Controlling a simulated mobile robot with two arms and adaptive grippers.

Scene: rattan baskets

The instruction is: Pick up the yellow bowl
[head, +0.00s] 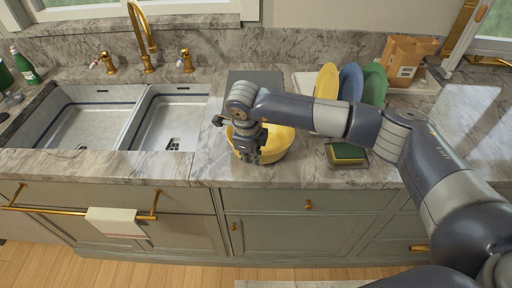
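A yellow bowl (277,145) stands upright on the marble counter just right of the double sink. My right gripper (247,158) points down at the bowl's left front side and overlaps it in the head view. I cannot tell whether its fingers are apart or closed on the rim. The wrist and forearm hide the back and top of the bowl. My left gripper is not in view.
A green and yellow sponge (346,153) lies right of the bowl. Yellow (326,82), blue (350,83) and green (374,84) plates stand in a rack behind my arm. The double sink (115,118) lies left.

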